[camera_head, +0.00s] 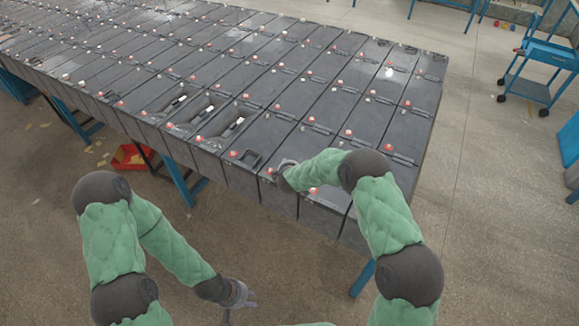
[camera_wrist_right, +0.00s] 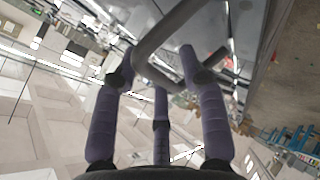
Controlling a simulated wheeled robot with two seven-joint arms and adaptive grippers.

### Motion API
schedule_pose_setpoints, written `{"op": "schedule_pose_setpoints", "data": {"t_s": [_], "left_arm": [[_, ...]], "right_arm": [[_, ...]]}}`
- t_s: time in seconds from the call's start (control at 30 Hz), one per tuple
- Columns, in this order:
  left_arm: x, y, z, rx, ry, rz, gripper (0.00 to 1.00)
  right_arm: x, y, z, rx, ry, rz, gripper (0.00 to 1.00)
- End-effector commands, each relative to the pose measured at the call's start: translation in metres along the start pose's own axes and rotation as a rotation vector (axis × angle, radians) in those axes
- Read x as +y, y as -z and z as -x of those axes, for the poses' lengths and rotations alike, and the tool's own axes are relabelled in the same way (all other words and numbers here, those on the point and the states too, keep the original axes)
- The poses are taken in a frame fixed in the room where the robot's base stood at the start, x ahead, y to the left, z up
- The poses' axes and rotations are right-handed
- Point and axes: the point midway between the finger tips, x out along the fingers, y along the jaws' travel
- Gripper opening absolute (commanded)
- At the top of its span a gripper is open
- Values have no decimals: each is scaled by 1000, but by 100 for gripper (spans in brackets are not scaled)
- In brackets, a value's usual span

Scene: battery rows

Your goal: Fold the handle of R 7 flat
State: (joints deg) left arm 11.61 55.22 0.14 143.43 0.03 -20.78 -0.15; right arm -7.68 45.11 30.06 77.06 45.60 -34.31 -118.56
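Dark batteries stand in long rows; no label is readable, so I cannot tell which one is R 7. My right gripper (camera_head: 279,176) is at the front row, over the near end of a battery (camera_head: 279,200). In the right wrist view, a grey handle (camera_wrist_right: 183,22) stands out from a battery, crossing close to the purple fingers of this gripper (camera_wrist_right: 158,68). The fingers are spread apart; whether they touch the handle is unclear. My left gripper (camera_head: 238,300) is low over the floor, away from the batteries, with fingers apart and nothing in it.
The batteries stand close together on a table with blue legs (camera_head: 182,181). Several front batteries at left have open recesses (camera_head: 228,122). A red bin (camera_head: 130,157) lies on the floor under the table. A blue cart (camera_head: 535,70) stands at right. The floor in front is clear.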

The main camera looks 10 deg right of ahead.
Motion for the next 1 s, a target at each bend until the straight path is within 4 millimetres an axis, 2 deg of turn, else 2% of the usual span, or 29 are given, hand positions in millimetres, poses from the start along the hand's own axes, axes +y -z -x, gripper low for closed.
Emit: {"op": "schedule_pose_setpoints", "data": {"t_s": [0.27,0.37,0.8,1.0], "left_arm": [[0,0,0,0,0,0,29],[0,0,0,0,0,0,29],[0,0,0,0,0,0,29],[0,0,0,0,0,0,29]], "right_arm": [[2,1,9,2,-2,0,42],[2,1,21,2,-2,1,42],[1,0,95,2,-1,0,42],[0,0,115,1,-1,0,42]]}}
